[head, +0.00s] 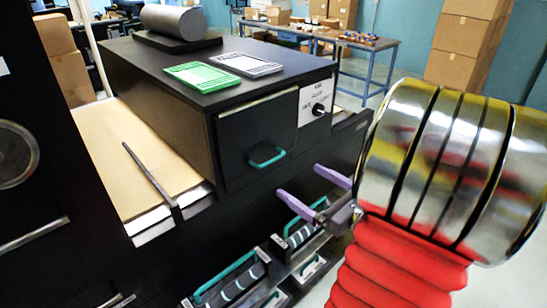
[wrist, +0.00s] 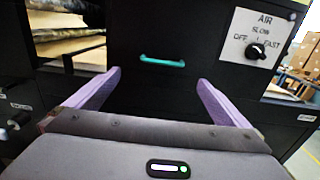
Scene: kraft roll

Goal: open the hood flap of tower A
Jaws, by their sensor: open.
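The hood flap (head: 245,135) is a black front panel on the large black box, with a teal bar handle (head: 267,158) near its lower edge. It looks closed. In the wrist view the flap (wrist: 170,30) fills the upper middle, and its teal handle (wrist: 162,62) shows between my two purple fingers. My gripper (head: 300,180) is open and empty, in front of the tower, a little right of and below the handle in the head view. In the wrist view, my gripper (wrist: 159,77) has its fingers either side of the handle, apart from it. I cannot read a tower letter.
An air dial panel (head: 316,101) sits right of the flap. Green and grey cards (head: 200,76) and a grey roll (head: 172,18) lie on top. Brown sheets (head: 125,150) stick out at left. Teal-handled drawers (head: 232,280) are below. A blue table (head: 370,48) stands behind.

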